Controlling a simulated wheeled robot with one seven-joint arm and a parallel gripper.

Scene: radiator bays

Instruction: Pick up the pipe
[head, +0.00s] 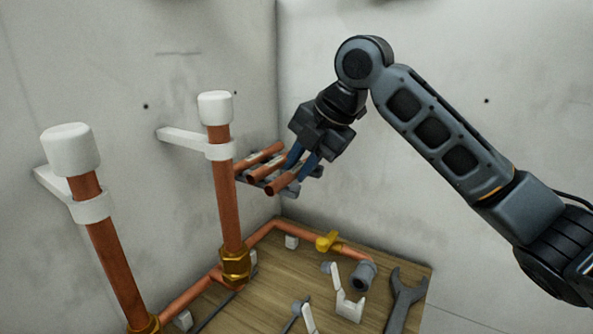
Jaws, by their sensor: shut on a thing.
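Short copper pipes lie side by side on a grey wall rack (314,175) near the corner, in the head view. The middle pipe (262,172) runs back between the two blue fingers of my gripper (295,168). My gripper reaches down from above and is shut on this pipe. A second pipe (256,157) lies to its left and a third pipe (282,183) to its right, close to the fingers. The fingers and the dark gripper body hide the far part of the held pipe. I cannot tell whether it still touches the rack.
Two upright copper pipes (228,195) (115,255) with white caps and wall brackets stand left of the rack.

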